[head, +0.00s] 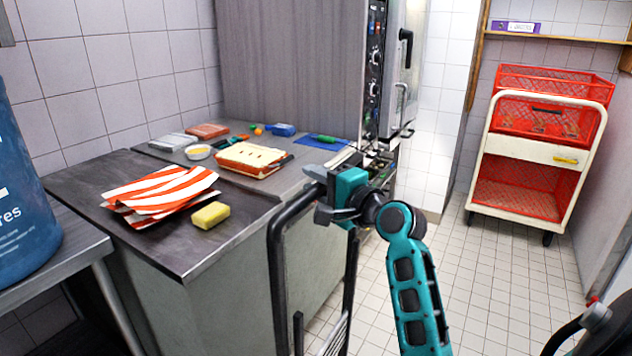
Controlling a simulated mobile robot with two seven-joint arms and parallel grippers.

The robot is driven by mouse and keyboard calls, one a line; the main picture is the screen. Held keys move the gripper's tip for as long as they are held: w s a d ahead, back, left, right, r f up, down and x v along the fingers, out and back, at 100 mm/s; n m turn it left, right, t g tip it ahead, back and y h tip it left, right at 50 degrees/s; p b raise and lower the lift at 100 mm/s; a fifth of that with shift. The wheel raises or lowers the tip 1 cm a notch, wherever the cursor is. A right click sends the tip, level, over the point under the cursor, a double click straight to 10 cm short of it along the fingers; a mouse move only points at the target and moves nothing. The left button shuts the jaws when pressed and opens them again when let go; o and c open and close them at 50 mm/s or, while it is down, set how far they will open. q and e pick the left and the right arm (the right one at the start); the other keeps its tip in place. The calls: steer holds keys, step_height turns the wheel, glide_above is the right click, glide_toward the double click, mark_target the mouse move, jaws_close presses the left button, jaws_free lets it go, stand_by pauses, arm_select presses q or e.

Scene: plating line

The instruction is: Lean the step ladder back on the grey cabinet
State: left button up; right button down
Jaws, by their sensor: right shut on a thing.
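The step ladder (276,270) has a black tube frame, with part of a step at the bottom edge of the head view. It stands in front of the grey cabinet (205,275), and its top reaches above the cabinet's dark worktop. I cannot tell whether the frame touches the cabinet. My right gripper (326,187), on a teal arm, is shut on the top of the ladder frame. The ladder's feet are below the picture.
A striped cloth (160,190), a yellow sponge (210,215) and several small items lie on the worktop. A blue drum (22,180) stands at left. A cream cart with red crates (525,160) stands at the back right. Tiled floor (475,290) is clear between.

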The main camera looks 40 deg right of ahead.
steer(key=shift+s+d+r+p, duration=0.1)
steer(key=shift+s+r+p, duration=0.05)
steer(key=shift+r+p, duration=0.3)
stand_by(1.0)
steer(key=shift+f+b, duration=0.8)
steer(key=shift+f, duration=0.45)
stand_by(0.7)
steer(key=shift+f, duration=0.55)
stand_by(0.4)
steer(key=shift+w+a+f+p, duration=0.1)
steer(key=shift+w+a+p, duration=0.2)
steer(key=shift+w, duration=0.4)
steer(key=shift+w+a+p, duration=0.2)
steer(key=shift+w+a, duration=0.2)
steer(key=shift+w, duration=0.35)
steer(key=shift+w+a+f+p, duration=0.1)
steer(key=shift+w+a+p, duration=0.2)
steer(key=shift+w, duration=0.4)
steer(key=shift+w+a, duration=0.1)
steer(key=shift+w, duration=0.05)
